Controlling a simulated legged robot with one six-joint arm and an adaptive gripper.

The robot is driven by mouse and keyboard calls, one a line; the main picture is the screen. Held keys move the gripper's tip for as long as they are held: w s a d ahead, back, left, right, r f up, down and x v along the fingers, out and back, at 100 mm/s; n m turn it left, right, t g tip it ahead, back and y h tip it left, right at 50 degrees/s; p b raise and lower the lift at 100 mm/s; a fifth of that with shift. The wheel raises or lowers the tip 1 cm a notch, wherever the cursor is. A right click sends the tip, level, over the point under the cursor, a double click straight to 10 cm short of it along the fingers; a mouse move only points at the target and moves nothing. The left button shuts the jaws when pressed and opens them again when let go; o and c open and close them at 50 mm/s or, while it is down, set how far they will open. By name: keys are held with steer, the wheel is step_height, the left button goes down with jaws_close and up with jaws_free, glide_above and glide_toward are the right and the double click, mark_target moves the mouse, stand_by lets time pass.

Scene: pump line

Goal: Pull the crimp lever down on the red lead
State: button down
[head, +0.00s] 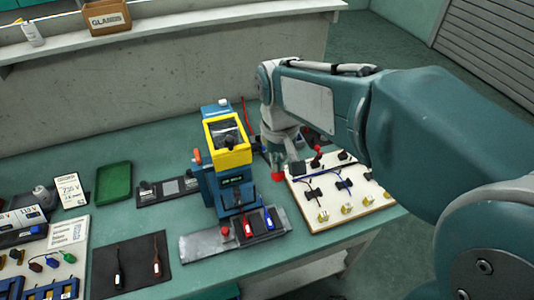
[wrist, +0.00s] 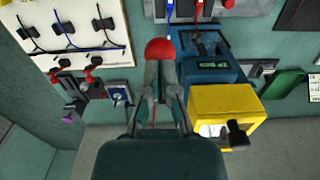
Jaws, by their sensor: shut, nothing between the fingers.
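The blue crimp press (head: 225,185) with a yellow top (head: 228,140) stands on the bench; it also shows in the wrist view (wrist: 208,73). Its lever's red knob (head: 278,176) is at the right of the press, and large in the wrist view (wrist: 160,49). My gripper (wrist: 161,66) is shut and empty, its fingertips at the knob; I cannot tell whether they touch. In the head view my gripper (head: 276,158) is just above the knob. A red lead (wrist: 197,8) and a blue lead (wrist: 169,9) show at the press front. The lever's shaft is mostly hidden.
A white board (head: 335,222) with several leads and yellow terminals lies right of the press. A green tray (head: 113,184), a dark mat (head: 130,264) with two probes and a grey plate (head: 203,244) are on the bench. A wall with a ledge (head: 150,22) stands behind.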

steer(key=shift+w+a+r, duration=0.1)
steer(key=shift+w+r, duration=0.05)
steer(key=shift+r, duration=0.95)
steer(key=shift+w+r, duration=0.15)
steer(key=shift+r, duration=0.9)
